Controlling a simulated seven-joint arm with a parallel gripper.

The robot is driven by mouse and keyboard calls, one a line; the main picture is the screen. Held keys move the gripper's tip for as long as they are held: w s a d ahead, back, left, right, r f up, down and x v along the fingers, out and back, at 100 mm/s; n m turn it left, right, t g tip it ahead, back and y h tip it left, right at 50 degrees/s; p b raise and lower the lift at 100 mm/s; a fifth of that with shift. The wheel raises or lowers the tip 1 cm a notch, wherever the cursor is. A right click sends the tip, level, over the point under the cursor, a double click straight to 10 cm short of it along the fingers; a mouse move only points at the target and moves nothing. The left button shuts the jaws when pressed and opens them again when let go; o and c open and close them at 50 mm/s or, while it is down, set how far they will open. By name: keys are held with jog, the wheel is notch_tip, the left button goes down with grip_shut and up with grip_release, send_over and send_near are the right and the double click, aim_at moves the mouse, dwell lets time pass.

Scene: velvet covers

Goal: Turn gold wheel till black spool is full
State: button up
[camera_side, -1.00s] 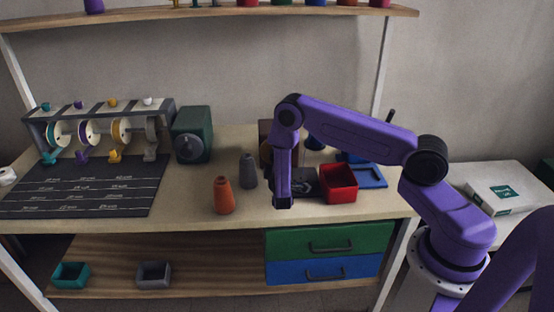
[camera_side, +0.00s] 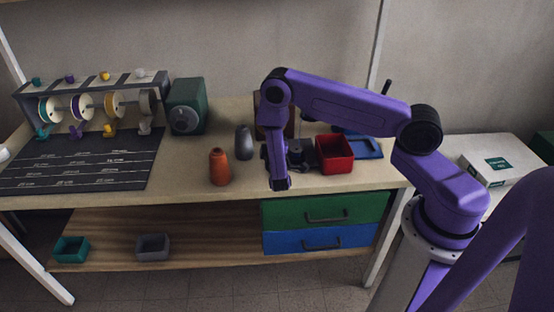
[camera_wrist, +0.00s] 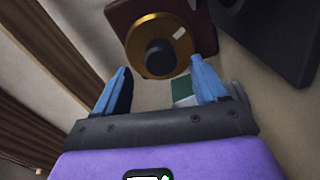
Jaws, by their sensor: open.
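In the wrist view, the gold wheel (camera_wrist: 148,28) is a round disc with a black centre knob (camera_wrist: 160,58) and a small pale mark, set on a dark red-brown block (camera_wrist: 202,38). My gripper (camera_wrist: 160,66) is open and empty, its blue fingers spread with the wheel showing between and beyond the tips. I cannot tell the gap to the wheel. In the side view my gripper (camera_side: 279,184) points down near the table's front edge, left of the red box. My arm hides the wheel there. I cannot make out the black spool or its fill clearly in either view.
A red box (camera_side: 335,154) and a blue tray (camera_side: 368,148) stand right of my gripper. A green machine (camera_side: 186,106), a spool rack (camera_side: 90,90) and a black mat (camera_side: 75,163) lie farther left.

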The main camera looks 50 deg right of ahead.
jog(key=v, duration=1.3)
jog(key=shift+s+a, duration=0.1)
jog(key=shift+r, duration=0.15)
jog(key=shift+r+g, duration=0.3)
jog(key=shift+r, duration=0.05)
jog(key=s+r+m+g, duration=0.1)
jog(key=s+r+g, duration=0.7)
jog(key=r, duration=0.2)
jog(key=s+a+r+n+g+y, duration=0.2)
jog(key=s+y, duration=0.4)
jog(key=s, duration=0.3)
jog(key=s+a+r+n+g+y, duration=0.2)
jog(key=s+a+r+n+y, duration=0.1)
jog(key=s+r+n+y, duration=0.2)
jog(key=s+y, duration=0.2)
jog(key=s, duration=0.2)
jog(key=shift+s+a, duration=0.25)
jog(key=shift+s, duration=0.1)
jog(key=shift+w, duration=0.1)
